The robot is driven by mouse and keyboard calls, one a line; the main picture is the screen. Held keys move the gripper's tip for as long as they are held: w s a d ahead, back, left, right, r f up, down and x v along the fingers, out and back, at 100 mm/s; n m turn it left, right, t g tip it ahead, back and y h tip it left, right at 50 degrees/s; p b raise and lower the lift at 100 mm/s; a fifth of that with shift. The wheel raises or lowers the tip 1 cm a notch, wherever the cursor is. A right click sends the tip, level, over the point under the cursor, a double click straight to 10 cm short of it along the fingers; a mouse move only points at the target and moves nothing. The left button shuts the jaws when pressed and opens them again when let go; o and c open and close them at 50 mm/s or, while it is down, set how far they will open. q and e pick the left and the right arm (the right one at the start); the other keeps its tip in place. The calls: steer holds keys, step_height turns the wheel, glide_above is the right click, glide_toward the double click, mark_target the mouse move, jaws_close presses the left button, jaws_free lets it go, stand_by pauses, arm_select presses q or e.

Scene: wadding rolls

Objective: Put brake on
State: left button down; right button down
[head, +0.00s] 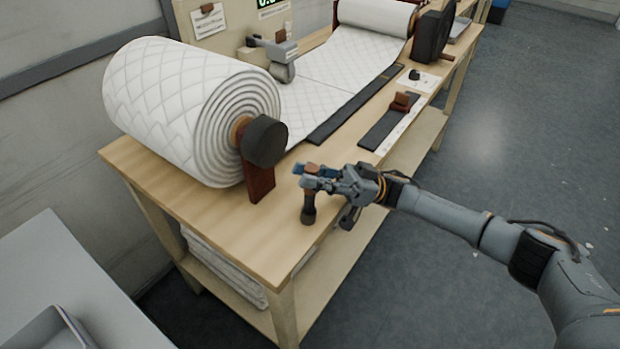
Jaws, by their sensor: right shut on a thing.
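My right gripper (311,178) reaches in from the right over the front edge of the wooden table. It is shut on a small brown lever with a dark knob (308,214), which looks like the brake; the fingers cover its upper part. A large white quilted wadding roll (165,105) lies on a brown stand (259,182) to the left of the gripper. A dark round end cap (264,141) sits on the roll's axle. My left gripper is not in view.
The wooden table (210,215) carries wadding running back to a farther roll (375,15). A grey device (275,55) stands over the wadding. A dark strip with a brown slider (401,103) lies at the right edge. The floor to the right is clear.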

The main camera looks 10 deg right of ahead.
steer(key=c, duration=1.1)
jaws_free()
steer(key=v, duration=1.2)
steer(key=shift+c, duration=0.3)
